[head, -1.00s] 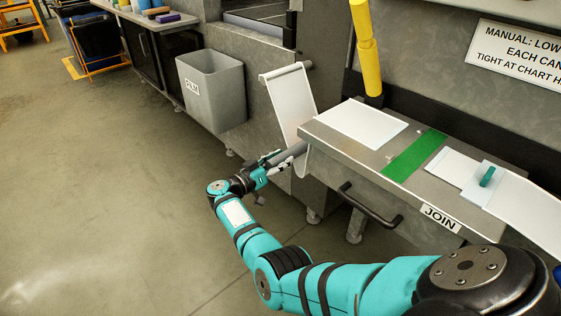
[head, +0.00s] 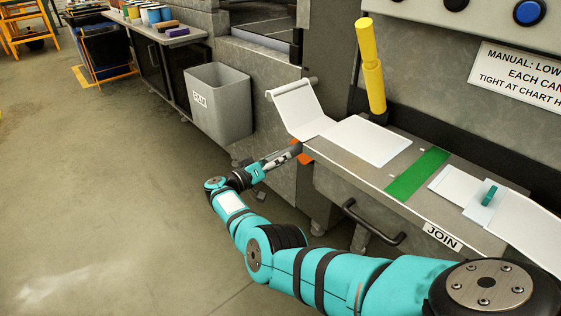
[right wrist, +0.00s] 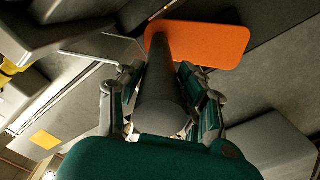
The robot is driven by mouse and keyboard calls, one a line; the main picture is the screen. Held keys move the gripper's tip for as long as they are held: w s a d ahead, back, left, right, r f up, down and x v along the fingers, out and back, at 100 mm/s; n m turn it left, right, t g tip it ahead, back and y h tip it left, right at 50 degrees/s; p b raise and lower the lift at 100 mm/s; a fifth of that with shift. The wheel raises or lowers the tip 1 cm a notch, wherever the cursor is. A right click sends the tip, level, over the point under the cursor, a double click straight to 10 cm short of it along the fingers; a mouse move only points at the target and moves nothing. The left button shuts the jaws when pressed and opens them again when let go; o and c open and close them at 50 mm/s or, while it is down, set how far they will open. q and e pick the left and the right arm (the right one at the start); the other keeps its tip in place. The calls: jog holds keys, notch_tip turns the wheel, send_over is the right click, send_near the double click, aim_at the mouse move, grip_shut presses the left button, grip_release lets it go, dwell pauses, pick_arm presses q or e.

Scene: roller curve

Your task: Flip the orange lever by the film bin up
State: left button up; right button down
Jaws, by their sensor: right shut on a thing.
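The orange lever shows in the head view as a small orange plate (head: 303,152) at the left end of the steel table, with a grey bar reaching toward my right gripper (head: 272,164). In the right wrist view the orange plate (right wrist: 205,46) lies beyond the fingers, and the dark grey bar (right wrist: 165,75) runs between them. My right gripper (right wrist: 163,105) is shut around this bar. The grey film bin (head: 220,105), labelled FILM, stands to the left of the lever. My left gripper is not in view.
A white film strip (head: 300,108) runs from a roller to the table's left end. The table has a green strip (head: 418,174), a JOIN label (head: 441,237) and a black handle (head: 374,224). A yellow post (head: 372,65) stands behind. The floor at left is clear.

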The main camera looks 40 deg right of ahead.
jog(key=shift+w+r, duration=0.1)
jog(key=shift+w, duration=0.05)
jog(key=c, duration=0.9)
grip_release()
jog(key=shift+o, duration=0.2)
jog(key=s+a, duration=0.1)
jog(key=a, duration=1.1)
